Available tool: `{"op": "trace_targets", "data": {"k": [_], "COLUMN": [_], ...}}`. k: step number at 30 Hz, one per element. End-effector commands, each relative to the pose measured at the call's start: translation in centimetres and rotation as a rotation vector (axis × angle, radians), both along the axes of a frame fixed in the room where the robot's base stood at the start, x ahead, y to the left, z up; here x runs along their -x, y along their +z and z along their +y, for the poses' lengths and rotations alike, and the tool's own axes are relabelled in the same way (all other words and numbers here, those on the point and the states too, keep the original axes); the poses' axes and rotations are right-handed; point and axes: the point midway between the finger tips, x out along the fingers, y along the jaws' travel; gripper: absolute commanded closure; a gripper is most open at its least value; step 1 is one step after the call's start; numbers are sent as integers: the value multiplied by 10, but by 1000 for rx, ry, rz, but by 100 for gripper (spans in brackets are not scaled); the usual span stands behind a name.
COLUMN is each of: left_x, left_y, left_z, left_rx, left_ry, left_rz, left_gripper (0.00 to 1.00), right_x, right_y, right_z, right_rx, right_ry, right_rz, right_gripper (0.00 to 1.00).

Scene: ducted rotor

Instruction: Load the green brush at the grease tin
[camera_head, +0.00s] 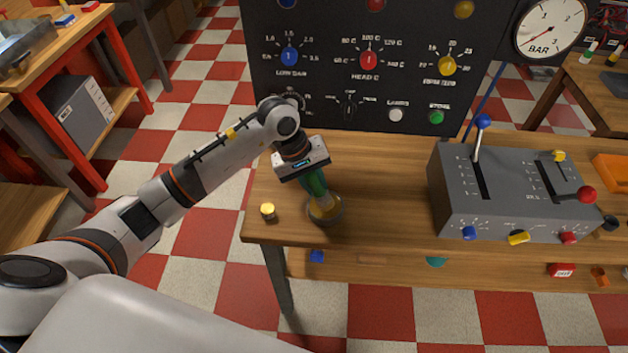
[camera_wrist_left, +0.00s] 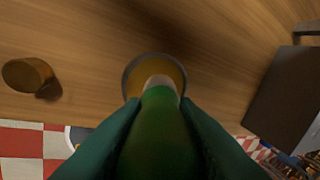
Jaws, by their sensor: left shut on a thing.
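My left gripper (camera_head: 313,181) is over the left end of the wooden bench and is shut on the green brush (camera_head: 316,187). The brush points down, and its pale tip lies over the round grease tin (camera_head: 336,213). In the left wrist view the green brush (camera_wrist_left: 158,122) fills the space between the fingers. Its tip overlaps the amber inside of the grease tin (camera_wrist_left: 131,83). I cannot tell whether the tip touches the grease. My right gripper is not in view.
A small yellow-topped cylinder (camera_head: 267,211) stands left of the tin, near the bench edge. A grey lever box (camera_head: 505,205) stands to the right. A black control panel (camera_head: 375,75) rises behind. The bench (camera_head: 390,205) is clear between tin and lever box.

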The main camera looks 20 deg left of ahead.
Motion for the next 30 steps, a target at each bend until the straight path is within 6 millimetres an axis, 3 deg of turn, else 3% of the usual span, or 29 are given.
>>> {"op": "trace_targets", "data": {"k": [30], "left_x": [1], "left_y": [-3], "left_z": [0], "left_rx": [-2], "left_ry": [0], "left_rz": [4], "left_gripper": [96], "right_x": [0], "right_y": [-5], "right_z": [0], "right_rx": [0], "right_ry": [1], "right_rz": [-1], "right_gripper": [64]}}
